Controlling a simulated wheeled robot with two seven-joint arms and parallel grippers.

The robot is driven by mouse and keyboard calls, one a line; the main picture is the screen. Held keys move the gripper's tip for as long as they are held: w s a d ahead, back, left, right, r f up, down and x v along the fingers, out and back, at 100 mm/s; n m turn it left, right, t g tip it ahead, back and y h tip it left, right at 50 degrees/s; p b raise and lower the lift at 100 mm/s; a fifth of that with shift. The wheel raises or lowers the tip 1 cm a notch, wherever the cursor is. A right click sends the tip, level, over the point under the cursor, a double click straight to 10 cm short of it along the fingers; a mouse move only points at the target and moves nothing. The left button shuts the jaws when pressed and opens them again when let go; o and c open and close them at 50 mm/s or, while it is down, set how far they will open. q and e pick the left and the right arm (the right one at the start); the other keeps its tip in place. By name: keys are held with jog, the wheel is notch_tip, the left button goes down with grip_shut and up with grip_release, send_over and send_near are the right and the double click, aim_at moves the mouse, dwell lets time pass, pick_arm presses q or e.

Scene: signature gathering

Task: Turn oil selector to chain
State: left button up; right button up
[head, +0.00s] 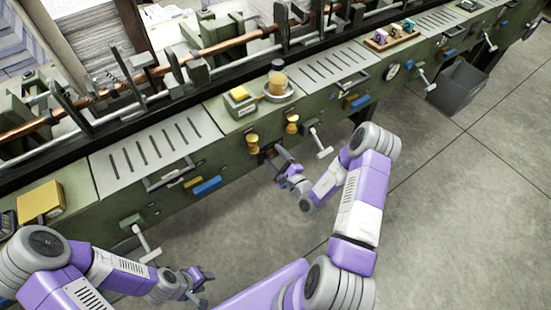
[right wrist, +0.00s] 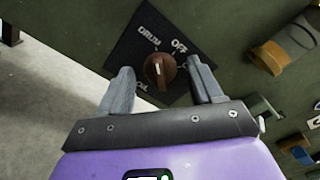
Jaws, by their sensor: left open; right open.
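The oil selector is a brown rotary knob (right wrist: 160,70) on a black plate (right wrist: 125,48) on the green machine front. White lettering surrounds it: one label reads OFF, one at upper left looks like DRUM, and the lower labels are partly hidden by my fingers. The knob's pale mark points roughly up in the right wrist view, between the two upper labels. My right gripper (right wrist: 161,76) is open, one finger on each side of the knob, apparently not touching it. In the head view it is at the machine front (head: 271,154). My left gripper (head: 199,281) is open and empty, low over the floor.
Yellow knobs (head: 252,143) and a crank handle (head: 320,143) project from the machine front near my right gripper. A blue handle (head: 206,187) is farther left. A jar (head: 277,82) stands on top. A dark bin (head: 458,84) stands right. Open floor lies in front.

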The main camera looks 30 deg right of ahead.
jog(key=c, duration=1)
jog(key=shift+c, duration=0.2)
